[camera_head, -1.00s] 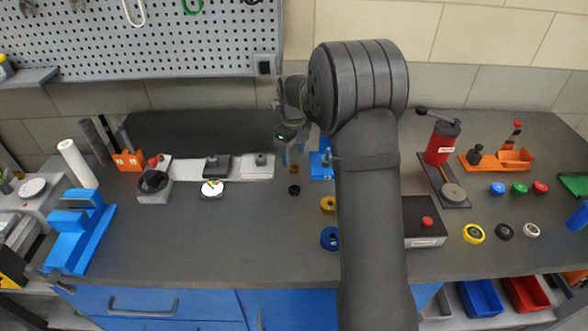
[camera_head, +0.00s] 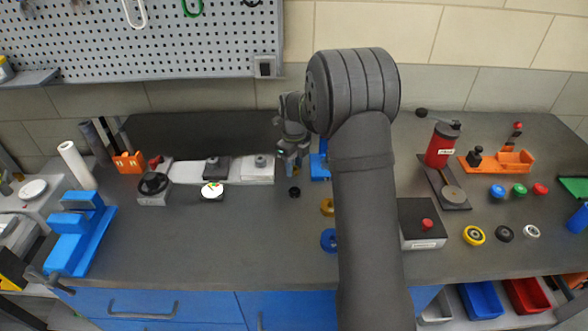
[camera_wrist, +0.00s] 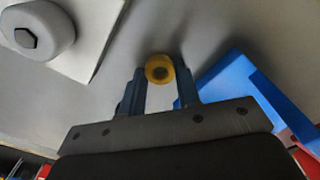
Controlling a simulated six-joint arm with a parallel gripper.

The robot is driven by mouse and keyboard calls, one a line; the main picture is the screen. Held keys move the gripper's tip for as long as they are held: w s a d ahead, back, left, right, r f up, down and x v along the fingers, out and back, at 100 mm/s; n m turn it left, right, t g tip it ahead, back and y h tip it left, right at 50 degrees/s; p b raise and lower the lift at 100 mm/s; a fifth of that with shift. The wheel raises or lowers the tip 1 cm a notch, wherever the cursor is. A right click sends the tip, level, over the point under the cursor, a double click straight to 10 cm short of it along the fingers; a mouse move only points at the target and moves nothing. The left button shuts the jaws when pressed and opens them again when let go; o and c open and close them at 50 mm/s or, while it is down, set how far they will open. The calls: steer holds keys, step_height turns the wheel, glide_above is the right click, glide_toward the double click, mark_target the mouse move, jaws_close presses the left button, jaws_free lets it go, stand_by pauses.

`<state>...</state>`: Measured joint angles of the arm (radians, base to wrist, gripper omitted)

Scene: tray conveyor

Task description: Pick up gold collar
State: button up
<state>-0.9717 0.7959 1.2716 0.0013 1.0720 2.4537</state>
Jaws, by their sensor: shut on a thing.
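I cannot tell whether the collar still touches the bench. A larger gold ring (camera_head: 327,207) lies nearer the front, partly behind my arm.
A blue fixture (camera_head: 319,168) stands close to the right of my gripper. A white plate with knobs (camera_head: 258,172) is close to the left. A small black ring (camera_head: 295,192) lies just in front, and a blue ring (camera_head: 328,240) further forward.

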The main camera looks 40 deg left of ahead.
steer(key=shift+r, duration=0.1)
steer(key=shift+r, duration=0.55)
step_height(320, 180, up, 2)
steer(key=shift+r, duration=0.25)
steer(key=w+d+r, duration=0.4)
steer(key=d+r, duration=0.3)
steer(key=d, duration=0.3)
steer(key=w+a+r, duration=0.3)
steer(key=shift+f, duration=2.1)
